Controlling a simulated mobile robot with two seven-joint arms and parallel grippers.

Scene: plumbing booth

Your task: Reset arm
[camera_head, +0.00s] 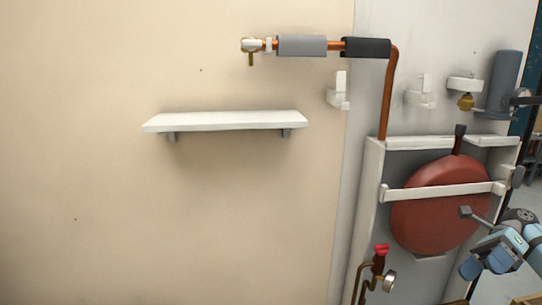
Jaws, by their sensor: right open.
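My right gripper (485,264) is at the lower right, with blue fingers, in front of the right part of the white panel. It is open, and I see nothing between its fingers. It is just below and to the right of a round red tank (430,210). My left gripper is not in view.
A white shelf (225,121) on the beige wall is empty. Above it runs a copper pipe (388,95) with grey (301,45) and black (366,47) sleeves. The wall at left is clear.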

